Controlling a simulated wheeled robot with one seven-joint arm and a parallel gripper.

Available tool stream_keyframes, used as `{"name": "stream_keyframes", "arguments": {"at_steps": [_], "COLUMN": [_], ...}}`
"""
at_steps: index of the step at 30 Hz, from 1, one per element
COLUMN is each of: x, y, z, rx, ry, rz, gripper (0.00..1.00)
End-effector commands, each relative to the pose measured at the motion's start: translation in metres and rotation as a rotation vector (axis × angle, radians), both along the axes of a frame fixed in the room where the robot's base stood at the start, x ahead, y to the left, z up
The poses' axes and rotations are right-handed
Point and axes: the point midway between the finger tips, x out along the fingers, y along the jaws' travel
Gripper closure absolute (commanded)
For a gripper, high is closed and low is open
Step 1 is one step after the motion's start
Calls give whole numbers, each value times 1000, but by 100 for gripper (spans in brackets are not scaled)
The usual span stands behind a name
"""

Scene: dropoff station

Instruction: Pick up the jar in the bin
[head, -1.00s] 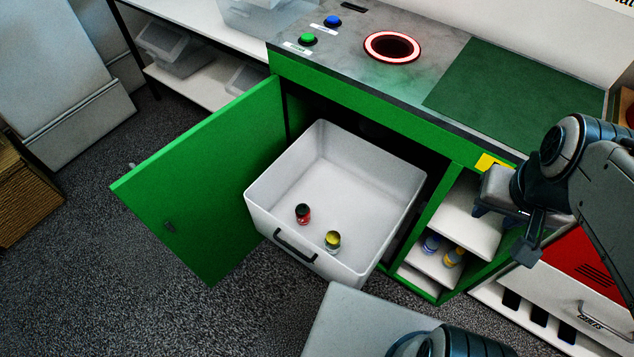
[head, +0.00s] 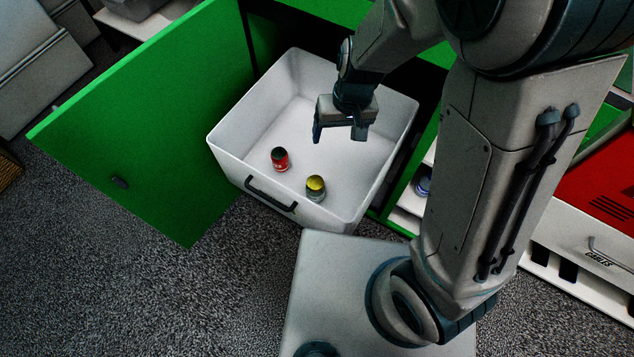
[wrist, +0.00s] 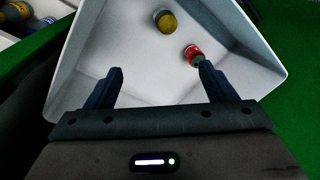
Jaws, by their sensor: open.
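The white bin (head: 240,178) is pulled out of the green cabinet and holds two small jars on its floor. One jar is red with a dark lid (head: 280,159); the other has a yellow lid and a greyish body (head: 315,188). My gripper (head: 338,136) is open and empty, pointing down over the bin, above and to the right of both jars in the head view. In the wrist view, the red jar (wrist: 193,54) appears close to the right fingertip, and the yellow-lidded jar (wrist: 166,21) shows between the fingers, farther up. Neither jar is gripped.
The green cabinet door (head: 150,120) stands open left of the bin. A dark handle (head: 270,195) is on the bin's front wall. A shelf with a blue-marked jar (head: 424,185) is right of the bin, and a red and white drawer unit (head: 590,190) stands farther right.

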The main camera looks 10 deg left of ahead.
Motion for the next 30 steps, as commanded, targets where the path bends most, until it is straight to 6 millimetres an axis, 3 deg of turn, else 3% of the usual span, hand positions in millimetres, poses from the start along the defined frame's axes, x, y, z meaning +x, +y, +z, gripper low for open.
{"name": "stream_keyframes", "arguments": {"at_steps": [1,3,9,17,24,30], "x": [-2,-3,-7,-8,-8,-8], "y": [12,25,47,52,52,52], "z": [-39,-71,-132,-167,-215,-234], "rx": [-23,-48,-107,-131,-131,-129], "ry": [11,14,1,-5,-4,-6], "rz": [32,61,124,144,143,144], "gripper": [23,23,23,23,23,23]}}
